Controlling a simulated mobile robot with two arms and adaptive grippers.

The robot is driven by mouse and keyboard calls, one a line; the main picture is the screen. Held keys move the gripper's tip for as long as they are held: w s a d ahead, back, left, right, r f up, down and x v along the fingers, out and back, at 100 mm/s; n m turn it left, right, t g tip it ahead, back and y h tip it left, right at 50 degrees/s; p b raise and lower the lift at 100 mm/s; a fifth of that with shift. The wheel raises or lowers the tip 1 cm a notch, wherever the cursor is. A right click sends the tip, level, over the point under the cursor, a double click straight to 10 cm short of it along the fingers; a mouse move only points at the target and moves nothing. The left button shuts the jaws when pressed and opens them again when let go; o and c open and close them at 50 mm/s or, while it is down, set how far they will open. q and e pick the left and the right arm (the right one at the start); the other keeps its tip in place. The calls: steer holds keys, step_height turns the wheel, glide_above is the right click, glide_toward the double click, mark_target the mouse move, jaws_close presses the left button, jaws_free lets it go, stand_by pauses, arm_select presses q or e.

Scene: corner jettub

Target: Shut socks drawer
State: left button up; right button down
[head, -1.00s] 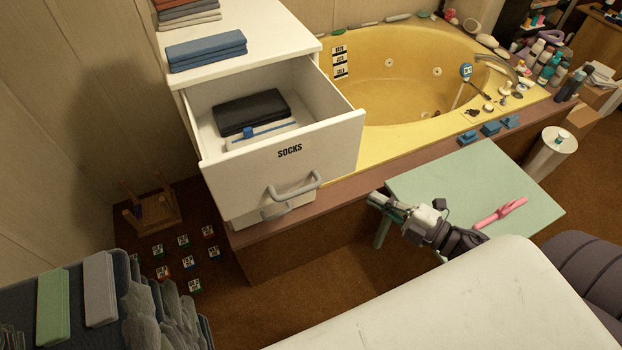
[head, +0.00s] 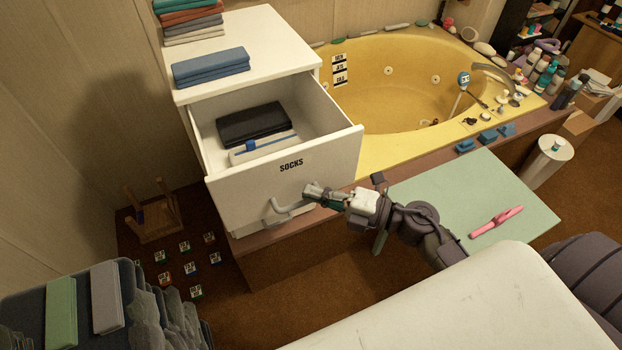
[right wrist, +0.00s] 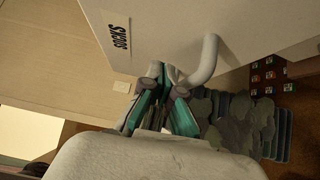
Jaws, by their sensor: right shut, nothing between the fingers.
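The socks drawer (head: 250,192) is pulled out of the white cabinet (head: 268,40), its front labelled SOCKS. A dark folded item (head: 252,125) and a pale item with a blue band (head: 264,147) lie inside it. The grey drawer handle (head: 285,214) is low on the front. My right gripper (head: 309,191) is shut and empty, its tips at the right end of the handle. In the right wrist view, the fingertips (right wrist: 165,78) are close beside the handle (right wrist: 208,62); I cannot tell whether they touch. My left gripper is not in view.
A yellow tub (head: 400,90) with a brown ledge is behind and right of the drawer. A dark bin of cloths (head: 140,290) is at lower left.

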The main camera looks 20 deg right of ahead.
steer(key=shift+w, duration=1.05)
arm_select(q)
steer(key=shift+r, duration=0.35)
